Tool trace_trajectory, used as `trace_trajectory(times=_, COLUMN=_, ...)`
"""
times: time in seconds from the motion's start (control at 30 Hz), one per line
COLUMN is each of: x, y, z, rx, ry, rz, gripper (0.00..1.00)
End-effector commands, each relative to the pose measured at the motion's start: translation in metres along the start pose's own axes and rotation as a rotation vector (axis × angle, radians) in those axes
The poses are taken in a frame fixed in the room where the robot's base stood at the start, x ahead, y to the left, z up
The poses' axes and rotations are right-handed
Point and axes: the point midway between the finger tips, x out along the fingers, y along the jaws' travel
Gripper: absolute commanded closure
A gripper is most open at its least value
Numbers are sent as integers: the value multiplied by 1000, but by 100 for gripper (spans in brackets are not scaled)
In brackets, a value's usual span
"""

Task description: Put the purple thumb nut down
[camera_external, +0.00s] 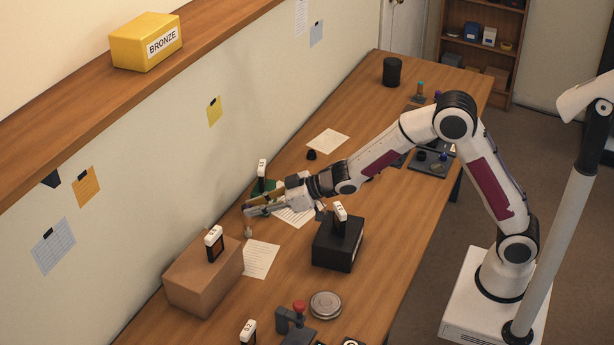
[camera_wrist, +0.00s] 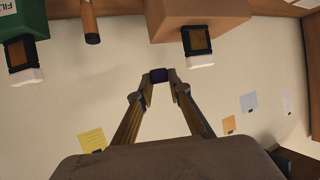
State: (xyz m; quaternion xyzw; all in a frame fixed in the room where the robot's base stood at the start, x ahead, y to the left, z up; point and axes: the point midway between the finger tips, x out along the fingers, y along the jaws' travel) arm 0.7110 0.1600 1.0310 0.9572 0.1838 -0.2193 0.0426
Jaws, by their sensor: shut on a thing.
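The purple thumb nut (camera_wrist: 158,75) shows as a small dark purple piece between my fingertips in the wrist view. My gripper (camera_wrist: 158,77) is shut on it. In the external view my gripper (camera_external: 250,209) is near the wall side of the wooden table (camera_external: 378,230), held out sideways. The nut cannot be made out there.
A brown box (camera_external: 203,275) with a white-capped tag stands near my gripper, and a green block (camera_external: 264,187) with another tag is behind it. A small brown peg (camera_external: 248,232) stands just below the gripper in the picture. A black box (camera_external: 338,245) is to the right. Paper sheets (camera_external: 260,259) lie between.

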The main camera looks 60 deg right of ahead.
Motion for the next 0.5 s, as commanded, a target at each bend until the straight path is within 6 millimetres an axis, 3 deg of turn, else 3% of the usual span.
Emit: trace_trajectory(times=0.5, x=-8, y=57, z=5, rx=-28, ry=-1, rz=-56, gripper=97)
